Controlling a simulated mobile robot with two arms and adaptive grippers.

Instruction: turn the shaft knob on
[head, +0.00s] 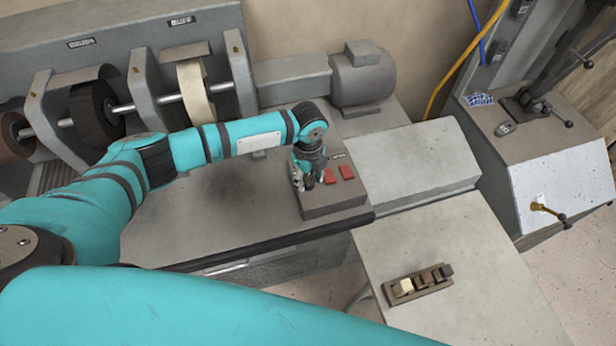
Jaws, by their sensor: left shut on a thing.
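My left gripper (312,184) points down over the left part of this box. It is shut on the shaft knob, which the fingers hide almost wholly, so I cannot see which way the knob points. My right gripper is not in view.
Dark and pale wheels (196,90) sit on a shaft behind my left arm. A grey motor (362,78) stands behind the box. A pale side table (450,230) at right holds a wooden block rack (395,298). Another machine (560,180) stands far right.

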